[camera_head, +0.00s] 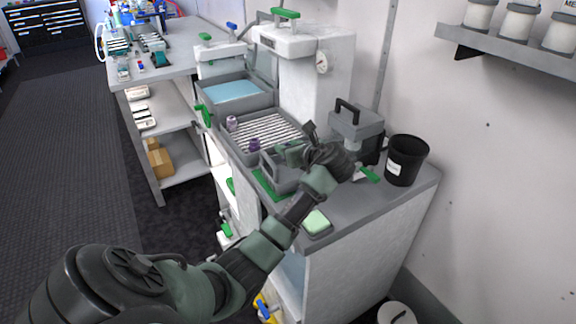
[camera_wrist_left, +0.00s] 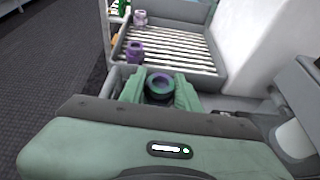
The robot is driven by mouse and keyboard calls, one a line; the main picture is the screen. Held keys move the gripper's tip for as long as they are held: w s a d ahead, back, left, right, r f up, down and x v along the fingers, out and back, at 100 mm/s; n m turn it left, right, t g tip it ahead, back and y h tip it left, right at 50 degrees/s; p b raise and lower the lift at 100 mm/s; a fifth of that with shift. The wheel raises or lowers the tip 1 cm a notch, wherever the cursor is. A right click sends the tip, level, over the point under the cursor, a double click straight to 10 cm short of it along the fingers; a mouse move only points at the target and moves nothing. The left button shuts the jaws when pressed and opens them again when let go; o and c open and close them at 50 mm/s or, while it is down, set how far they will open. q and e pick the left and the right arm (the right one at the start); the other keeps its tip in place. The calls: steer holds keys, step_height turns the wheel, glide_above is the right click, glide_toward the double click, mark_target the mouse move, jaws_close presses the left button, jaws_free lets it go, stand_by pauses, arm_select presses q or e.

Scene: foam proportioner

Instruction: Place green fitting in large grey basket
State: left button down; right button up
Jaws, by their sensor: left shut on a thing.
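My left gripper (camera_head: 290,152) is shut on a small round fitting (camera_wrist_left: 160,86). The fitting looks dark, with green and purple tints on its ring, and sits between the two green fingers in the left wrist view. The gripper is over the near side of a large grey basket (camera_head: 236,150) with a slatted floor, close to a smaller grey container (camera_head: 279,178). The basket also shows in the left wrist view (camera_wrist_left: 212,72). A purple fitting (camera_head: 255,145) and a paler purple one (camera_head: 232,123) stand at its left side. My right gripper is not in view.
A blue-filled basin (camera_head: 235,91) lies behind the basket. A grey box with a black handle (camera_head: 354,122) and a black bucket (camera_head: 407,160) stand to the right. A pale green pad (camera_head: 316,222) lies at the counter's front. A wall shelf (camera_head: 515,45) hangs at upper right.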

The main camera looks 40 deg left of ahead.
arm_select(q)
step_height(320, 180, down, 6)
steer(key=shift+f, duration=0.25)
steer(key=c, duration=1)
jaws_free()
steer(key=shift+d+r, duration=0.2)
steer(key=shift+d, duration=0.05)
steer(key=v, duration=1.1)
steer(key=shift+s+d, duration=0.15)
steer(key=shift+d, duration=0.1)
